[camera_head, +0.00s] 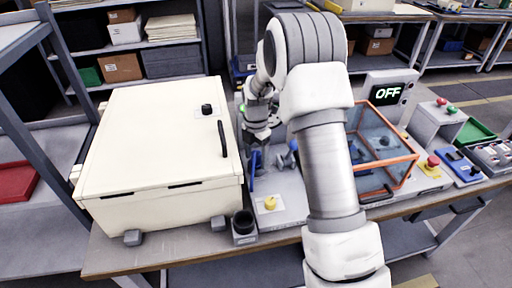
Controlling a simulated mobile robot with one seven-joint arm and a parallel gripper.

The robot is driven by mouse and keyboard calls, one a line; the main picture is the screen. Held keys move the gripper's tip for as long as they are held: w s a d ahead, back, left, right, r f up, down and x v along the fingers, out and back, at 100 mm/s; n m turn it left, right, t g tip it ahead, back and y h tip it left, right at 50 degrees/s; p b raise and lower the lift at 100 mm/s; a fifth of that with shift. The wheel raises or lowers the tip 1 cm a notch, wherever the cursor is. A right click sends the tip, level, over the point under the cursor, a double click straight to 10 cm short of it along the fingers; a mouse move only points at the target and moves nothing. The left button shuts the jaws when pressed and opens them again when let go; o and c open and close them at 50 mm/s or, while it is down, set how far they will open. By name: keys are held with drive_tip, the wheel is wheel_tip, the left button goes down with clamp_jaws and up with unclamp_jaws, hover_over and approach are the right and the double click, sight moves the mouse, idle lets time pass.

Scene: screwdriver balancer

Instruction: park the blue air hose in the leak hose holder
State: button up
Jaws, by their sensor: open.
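My gripper (258,144) is small in the picture, open, and points down just right of the cream cabinet. A blue piece (252,168), likely part of the blue air hose, stands right below it. I cannot tell whether the fingers touch it or are around it. The rest of the hose is not clear, and my arm covers part of that area. A small dark cup-shaped holder (243,222) stands at the table's front edge, right of the cabinet. It looks empty and may be the leak hose holder; its label is too small to read.
A large cream cabinet (150,205) fills the left of the table. A yellow knob (270,203) sits on a light plate beside the holder. Right of my arm are an orange-framed clear box (385,155), an "OFF" display (387,93) and a red button (433,161).

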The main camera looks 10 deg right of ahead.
sight(256, 153)
wheel_tip(256, 153, up, 17)
drive_tip(key=p, duration=0.1)
drive_tip(key=shift+r, duration=0.15)
idle(0.4)
